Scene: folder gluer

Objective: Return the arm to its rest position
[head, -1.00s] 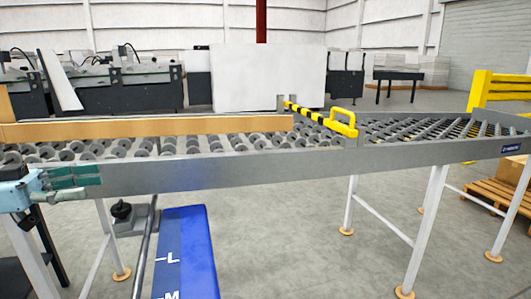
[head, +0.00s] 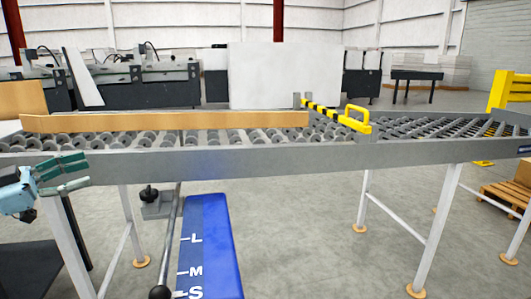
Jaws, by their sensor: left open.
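My left gripper (head: 82,172) is at the left edge of the head view, with a light blue body and two teal fingers. The fingers are spread apart and nothing is between them. It shows in front of the near side rail of the roller conveyor (head: 250,158); whether it touches the rail I cannot tell. My right gripper is not in view.
A long cardboard-coloured strip (head: 170,122) runs along the rollers. A yellow-black striped bar with a yellow handle (head: 356,120) stands on the conveyor. A blue panel marked L, M, S (head: 215,240) and a rod with a black knob (head: 160,292) are below.

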